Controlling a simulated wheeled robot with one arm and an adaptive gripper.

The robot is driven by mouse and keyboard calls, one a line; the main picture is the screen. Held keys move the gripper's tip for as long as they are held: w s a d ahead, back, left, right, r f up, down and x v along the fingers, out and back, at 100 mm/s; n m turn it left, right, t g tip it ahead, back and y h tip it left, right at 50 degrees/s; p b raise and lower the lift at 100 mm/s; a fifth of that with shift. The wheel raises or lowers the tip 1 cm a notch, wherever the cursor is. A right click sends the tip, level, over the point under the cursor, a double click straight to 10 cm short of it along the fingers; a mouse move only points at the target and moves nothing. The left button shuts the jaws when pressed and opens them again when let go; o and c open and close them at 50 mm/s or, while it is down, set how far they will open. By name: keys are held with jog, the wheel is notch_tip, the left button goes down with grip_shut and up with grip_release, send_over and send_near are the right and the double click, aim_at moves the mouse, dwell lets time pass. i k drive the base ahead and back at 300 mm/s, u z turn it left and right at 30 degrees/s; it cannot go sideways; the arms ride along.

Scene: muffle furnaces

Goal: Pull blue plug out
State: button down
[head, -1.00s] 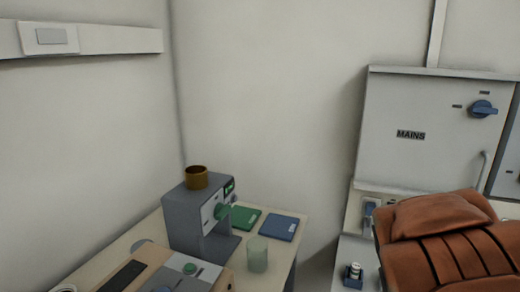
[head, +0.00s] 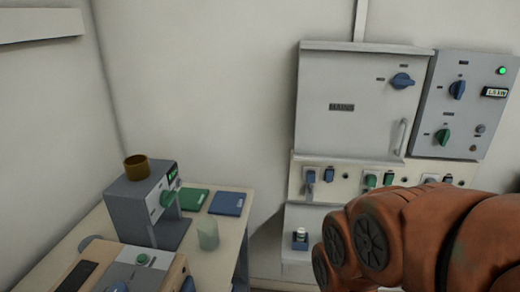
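A pale socket strip (head: 348,183) runs along the wall under the grey mains cabinet (head: 345,115). At its left end a small blue-and-grey piece (head: 310,178) hangs at a socket. It looks like a plug, but it is too small to be sure. A second small blue piece (head: 329,174), perhaps a switch, sits just right of it. My orange arm fills the lower right, below and in front of the strip. My gripper is not visible.
Green pieces (head: 371,181) sit further right on the strip. A control panel (head: 462,105) with a lit green lamp is right of the cabinet. A small blue holder (head: 299,240) stands below the strip. A table (head: 232,240) with a coffee machine (head: 143,205) is at left.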

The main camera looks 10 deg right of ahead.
aim_at(310, 179)
jog(key=u, duration=2.1)
jog(key=k, duration=1.05)
jog(key=z, duration=0.95)
jog(key=i, duration=0.5)
